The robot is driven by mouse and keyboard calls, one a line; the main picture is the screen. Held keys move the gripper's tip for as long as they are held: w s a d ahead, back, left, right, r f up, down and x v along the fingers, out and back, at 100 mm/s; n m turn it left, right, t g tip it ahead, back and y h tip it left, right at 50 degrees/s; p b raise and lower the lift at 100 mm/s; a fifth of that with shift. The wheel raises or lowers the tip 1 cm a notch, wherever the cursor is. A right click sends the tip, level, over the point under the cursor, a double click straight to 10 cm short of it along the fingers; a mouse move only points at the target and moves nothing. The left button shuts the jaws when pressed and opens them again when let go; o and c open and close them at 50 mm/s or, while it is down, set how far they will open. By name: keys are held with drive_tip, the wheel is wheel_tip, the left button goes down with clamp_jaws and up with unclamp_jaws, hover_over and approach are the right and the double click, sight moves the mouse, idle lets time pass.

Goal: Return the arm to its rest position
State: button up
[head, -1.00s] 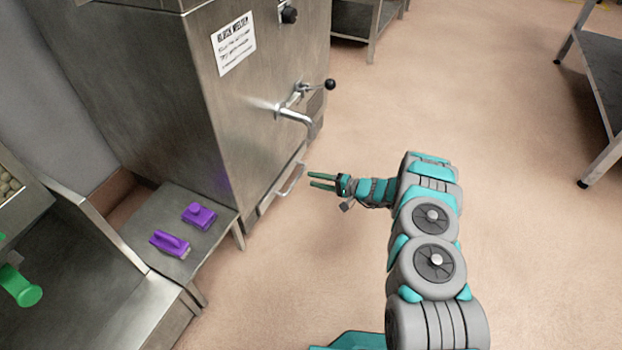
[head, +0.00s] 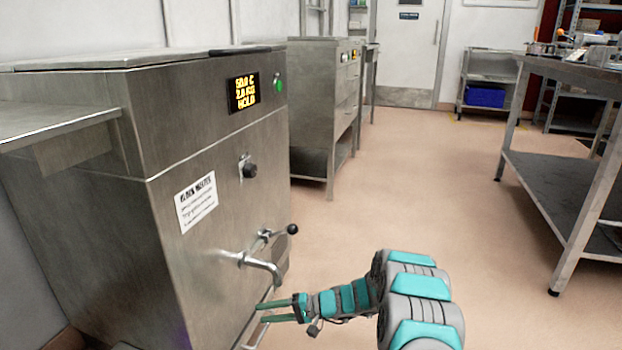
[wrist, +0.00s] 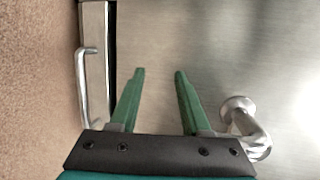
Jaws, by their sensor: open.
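My gripper (head: 272,311) is at the end of my arm, in front of the steel melter's lower front, below its spout. Its two green fingers are apart with nothing between them. In the wrist view the open fingers (wrist: 160,75) point at the melter's bare steel panel (wrist: 225,45). My arm is bent, its links in the lower middle of the head view. I cannot tell whether the fingertips touch the melter.
The spout (head: 262,266) and black-knobbed lever (head: 291,230) stick out near my gripper, with a front handle (wrist: 88,85) beside it. A steel table (head: 575,75) stands right; the floor (head: 420,190) between is clear.

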drive_tip(key=s+d+r+n+g+h, duration=0.2)
drive_tip(key=s+r+h, duration=0.1)
drive_tip(key=s+r, duration=0.7)
drive_tip(key=s+d+r+n+g+h, duration=0.1)
drive_tip(key=s+d+r+g+h, duration=0.15)
drive_tip(key=s+r, duration=0.75)
drive_tip(key=s+d+r+m+t+h, duration=0.2)
drive_tip(key=s+d+h, duration=0.8)
drive_tip(key=s+d, duration=1.4)
wheel_tip(320, 180, up, 12)
drive_tip(key=s+a+p, duration=0.1)
drive_tip(key=p, duration=1.1)
drive_tip(key=shift+s+a, duration=0.15)
drive_tip(key=shift+s, duration=0.05)
drive_tip(key=shift+f, duration=0.1)
drive_tip(key=shift+a, duration=0.15)
